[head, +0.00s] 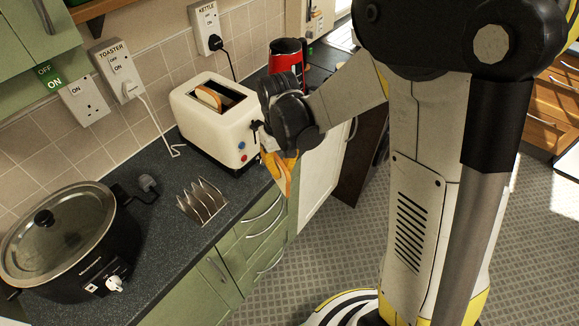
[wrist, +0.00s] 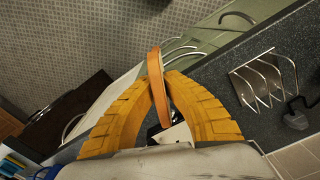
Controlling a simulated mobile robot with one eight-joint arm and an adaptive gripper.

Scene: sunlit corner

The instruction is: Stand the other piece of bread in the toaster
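The white toaster (head: 217,125) stands on the dark counter against the tiled wall. One piece of bread (head: 208,97) stands in its slot, its top edge showing; the other slot looks dark and empty. My gripper (head: 286,172) is in front of the toaster's right end, over the counter's front edge, its yellow fingers pointing down. In the wrist view the fingers are closed on the other piece of bread (wrist: 156,64), seen edge-on with a brown crust. In the head view this piece is mostly hidden by my gripper.
An empty metal toast rack (head: 203,201) stands left of the toaster and shows in the wrist view (wrist: 264,80). A black slow cooker (head: 65,245) is at the left. A red kettle (head: 287,60) stands behind my gripper. A white cord hangs by the wall.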

